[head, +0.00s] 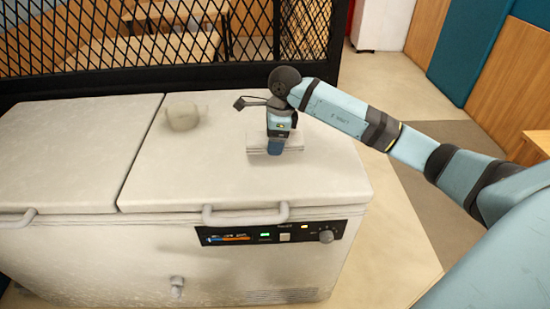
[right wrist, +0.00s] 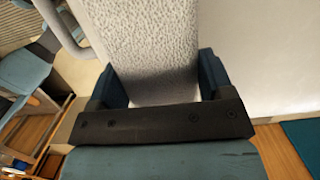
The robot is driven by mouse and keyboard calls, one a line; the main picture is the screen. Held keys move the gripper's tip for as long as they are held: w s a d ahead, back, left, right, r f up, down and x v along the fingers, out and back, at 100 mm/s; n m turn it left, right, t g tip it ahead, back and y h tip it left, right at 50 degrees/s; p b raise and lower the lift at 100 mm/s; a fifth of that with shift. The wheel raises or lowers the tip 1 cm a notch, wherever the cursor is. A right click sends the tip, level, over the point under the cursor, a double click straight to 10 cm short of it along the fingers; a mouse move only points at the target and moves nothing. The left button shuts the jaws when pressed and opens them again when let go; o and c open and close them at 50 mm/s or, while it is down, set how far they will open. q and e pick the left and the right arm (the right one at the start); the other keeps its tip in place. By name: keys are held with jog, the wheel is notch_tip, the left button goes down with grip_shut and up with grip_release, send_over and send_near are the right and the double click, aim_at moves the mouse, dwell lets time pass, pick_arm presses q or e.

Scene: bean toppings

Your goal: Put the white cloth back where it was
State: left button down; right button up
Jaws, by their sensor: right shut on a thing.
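The white cloth (head: 262,150) is a folded piece on the right lid of the white chest freezer. My right gripper (head: 276,145) points down at it, with its fingers at the cloth. In the right wrist view the textured white cloth (right wrist: 150,45) fills the space between the two blue fingers of the gripper (right wrist: 158,85). The gripper is shut on it. I cannot tell whether the cloth touches the lid. My left gripper does not show.
The chest freezer (head: 60,150) has two lids, handles and a front control panel (head: 270,232). A pale, translucent container (head: 183,116) stands on the right lid, left of the gripper. Black mesh fencing (head: 180,45) runs behind. The lid's front part is clear.

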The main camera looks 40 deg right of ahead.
aim_at(273, 166)
notch_tip(273, 166, down, 4)
jog(key=shift+r, duration=0.15)
notch_tip(273, 166, down, 4)
jog(key=shift+r, duration=0.25)
jog(key=shift+f, duration=0.15)
jog(key=o, duration=0.9)
